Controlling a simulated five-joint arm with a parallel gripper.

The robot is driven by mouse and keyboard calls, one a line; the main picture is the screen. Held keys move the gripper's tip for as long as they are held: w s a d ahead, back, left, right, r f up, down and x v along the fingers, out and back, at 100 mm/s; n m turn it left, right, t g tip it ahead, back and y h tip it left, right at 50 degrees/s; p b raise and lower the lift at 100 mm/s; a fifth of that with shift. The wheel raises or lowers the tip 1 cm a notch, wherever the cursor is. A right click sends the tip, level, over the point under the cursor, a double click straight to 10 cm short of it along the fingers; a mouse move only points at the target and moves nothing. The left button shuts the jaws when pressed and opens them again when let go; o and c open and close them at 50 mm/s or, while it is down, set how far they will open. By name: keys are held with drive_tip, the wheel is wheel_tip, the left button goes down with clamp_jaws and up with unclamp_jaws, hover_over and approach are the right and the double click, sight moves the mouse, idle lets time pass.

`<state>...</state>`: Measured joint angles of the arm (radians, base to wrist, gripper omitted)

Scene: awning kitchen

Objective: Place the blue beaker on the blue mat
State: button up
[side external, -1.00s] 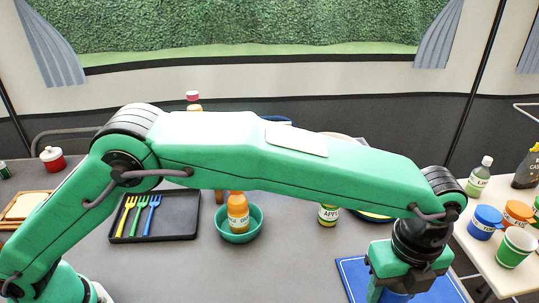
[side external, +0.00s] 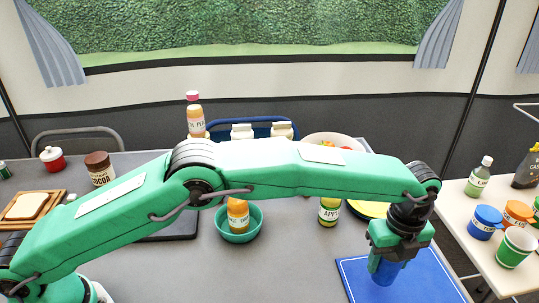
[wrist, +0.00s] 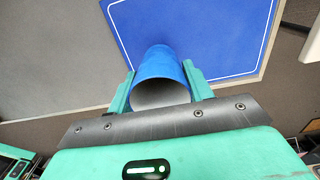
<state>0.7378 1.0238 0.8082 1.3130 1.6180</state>
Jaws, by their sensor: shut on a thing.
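The blue beaker (side external: 386,274) is between the fingers of my gripper (side external: 384,262), which is shut on it. In the side view it hangs roughly upright in front of the blue mat (side external: 438,282), near the mat's left part; its height above the mat is hard to tell. In the wrist view the beaker (wrist: 158,62) shows its open rim toward the camera, with a green finger on each side. Its far end overlaps the edge of the blue mat (wrist: 225,35) there.
A side table (side external: 478,248) at right bears several cups and bottles. My arm hides most of a dark tray.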

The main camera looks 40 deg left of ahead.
sight(384, 272)
drive_tip(key=shift+f, duration=2)
drive_tip(key=o, duration=1)
drive_tip(key=shift+f, duration=0.15)
drive_tip(key=shift+c, duration=0.2)
wheel_tip(384, 272, up, 12)
drive_tip(key=shift+r, duration=0.2)
